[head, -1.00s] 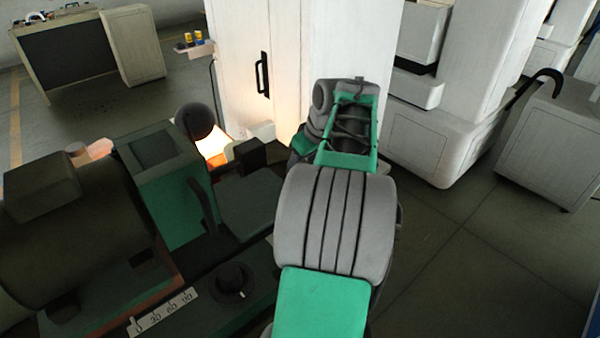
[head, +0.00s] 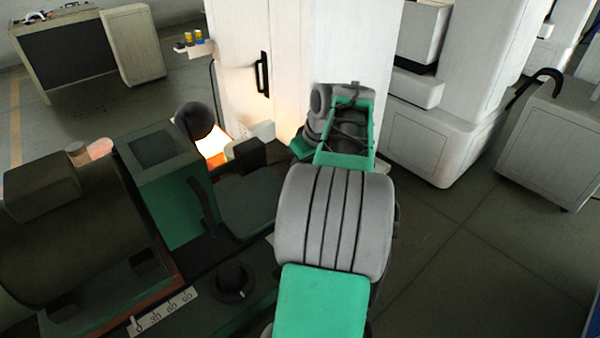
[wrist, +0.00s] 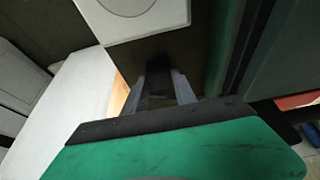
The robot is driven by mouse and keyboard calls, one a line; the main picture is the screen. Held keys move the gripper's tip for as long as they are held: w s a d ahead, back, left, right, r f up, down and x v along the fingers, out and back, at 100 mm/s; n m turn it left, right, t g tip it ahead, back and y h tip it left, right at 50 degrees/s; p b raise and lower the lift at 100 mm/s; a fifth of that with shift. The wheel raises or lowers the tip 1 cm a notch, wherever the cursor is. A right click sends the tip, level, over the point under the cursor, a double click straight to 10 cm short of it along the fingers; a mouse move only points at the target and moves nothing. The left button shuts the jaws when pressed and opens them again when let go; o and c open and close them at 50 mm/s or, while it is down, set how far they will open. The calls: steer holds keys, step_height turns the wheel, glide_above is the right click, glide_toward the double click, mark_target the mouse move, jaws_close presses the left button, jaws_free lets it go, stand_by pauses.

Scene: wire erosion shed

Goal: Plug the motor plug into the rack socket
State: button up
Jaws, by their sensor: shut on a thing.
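My gripper (wrist: 160,91) shows in the wrist view, with two grey fingers beyond its black and green body. The fingers are shut on a dark piece (wrist: 158,74), which I take to be the motor plug; its far end is in shadow. A white box with a round outline (wrist: 130,8) lies just beyond the fingertips; I cannot tell if it is the rack socket, or whether the piece touches it. In the head view my arm hides the gripper and the plug. No socket opening is clearly visible.
A green and dark machine (head: 170,195) with a motor-like drum stands left of my arm. A round black lamp (head: 195,120) and a dark block (head: 250,155) are near the tall white cabinet (head: 245,45). White machine units (head: 430,140) stand right. Floor at lower right is clear.

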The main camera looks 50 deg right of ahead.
jaws_close()
steer(key=shift+r, duration=0.1)
steer(key=shift+r, duration=0.25)
step_height(320, 180, up, 3)
steer(key=shift+s, duration=0.15)
steer(key=s+a+r+p, duration=0.1)
steer(key=s+a+r, duration=0.4)
steer(key=s+r, duration=0.4)
steer(key=s, duration=0.3)
steer(key=shift+s+r, duration=0.15)
steer(key=shift+s, duration=0.25)
steer(key=shift+a, duration=0.1)
